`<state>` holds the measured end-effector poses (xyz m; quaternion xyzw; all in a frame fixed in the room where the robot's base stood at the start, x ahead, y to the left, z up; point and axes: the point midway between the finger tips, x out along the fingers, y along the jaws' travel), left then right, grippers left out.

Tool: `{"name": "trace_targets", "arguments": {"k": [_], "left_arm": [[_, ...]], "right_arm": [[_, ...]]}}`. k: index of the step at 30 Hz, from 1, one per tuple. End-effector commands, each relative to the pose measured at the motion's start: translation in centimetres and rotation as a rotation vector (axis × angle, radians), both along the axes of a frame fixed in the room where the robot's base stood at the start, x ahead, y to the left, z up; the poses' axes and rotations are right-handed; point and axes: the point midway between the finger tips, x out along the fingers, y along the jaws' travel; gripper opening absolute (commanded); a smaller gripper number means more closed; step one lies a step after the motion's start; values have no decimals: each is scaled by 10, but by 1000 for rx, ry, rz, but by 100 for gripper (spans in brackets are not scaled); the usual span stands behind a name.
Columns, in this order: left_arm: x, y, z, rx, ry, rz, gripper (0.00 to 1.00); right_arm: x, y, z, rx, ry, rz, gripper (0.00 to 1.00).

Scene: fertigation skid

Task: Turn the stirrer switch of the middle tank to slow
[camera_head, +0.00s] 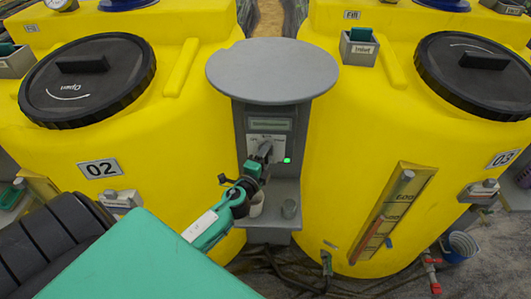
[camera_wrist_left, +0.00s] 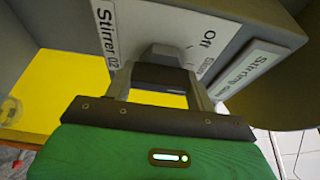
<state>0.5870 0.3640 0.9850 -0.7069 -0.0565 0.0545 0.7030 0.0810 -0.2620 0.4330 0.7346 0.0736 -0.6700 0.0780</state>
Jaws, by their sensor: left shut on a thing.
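The stirrer switch (camera_wrist_left: 168,52) is a dark knob on a pale plate marked "Stirrer 02" and "Off", with a smaller word partly readable beyond. The plate (camera_head: 255,139) is on the grey post between the yellow tanks. My left gripper (camera_head: 264,152) is shut on the knob, one finger on each side in the left wrist view (camera_wrist_left: 165,75). The gripper and the angle hide where the knob points. A small green lamp (camera_head: 287,160) glows beside the plate. Tank 02 (camera_head: 165,160) stands left of the post. My right gripper is not in view.
A display (camera_head: 270,125) above the plate reads "Stirring" in the left wrist view (camera_wrist_left: 252,70). A round grey top (camera_head: 272,70) overhangs it. Tank 03 (camera_head: 340,150) is close on the right.

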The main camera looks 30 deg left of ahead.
Motion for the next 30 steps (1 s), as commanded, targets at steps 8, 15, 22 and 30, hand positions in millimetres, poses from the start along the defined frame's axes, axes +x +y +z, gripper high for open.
{"name": "trace_targets", "arguments": {"k": [8,15,22,30], "left_arm": [[0,-1,-1,6,4,0,33],[0,-1,-1,5,4,-1,75],[0,0,0,5,4,0,77],[-15,-3,-3,4,5,-1,77]], "right_arm": [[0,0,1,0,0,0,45],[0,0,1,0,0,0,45],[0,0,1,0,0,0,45],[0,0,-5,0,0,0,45]]}}
